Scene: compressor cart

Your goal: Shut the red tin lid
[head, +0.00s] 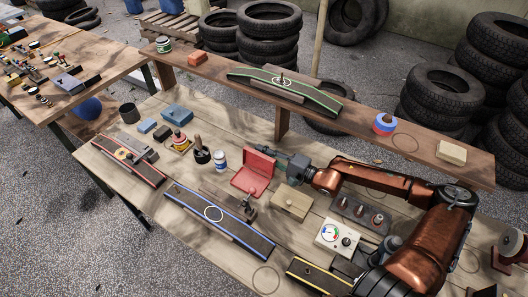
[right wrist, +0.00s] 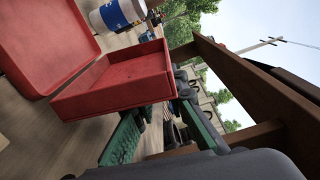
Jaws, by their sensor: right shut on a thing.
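The red tin stands open in the middle of the bench in the head view, its base (head: 245,183) flat on the wood and its red lid (head: 260,162) tilted up at the back. My right gripper (head: 279,160), with green fingers, is at the lid's upper right edge and shut on it. In the right wrist view the lid (right wrist: 125,80) is close to the green fingers (right wrist: 163,128), and the base (right wrist: 45,40) is at the upper left. The exact contact is partly hidden. My left gripper is not in view.
A wooden box (head: 290,202) stands right of the tin, and a white-and-blue can (head: 220,159) stands to its left. A blue-edged dark strip (head: 215,217) lies in front. A raised shelf (head: 345,112) runs behind, with a green-edged strip on it.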

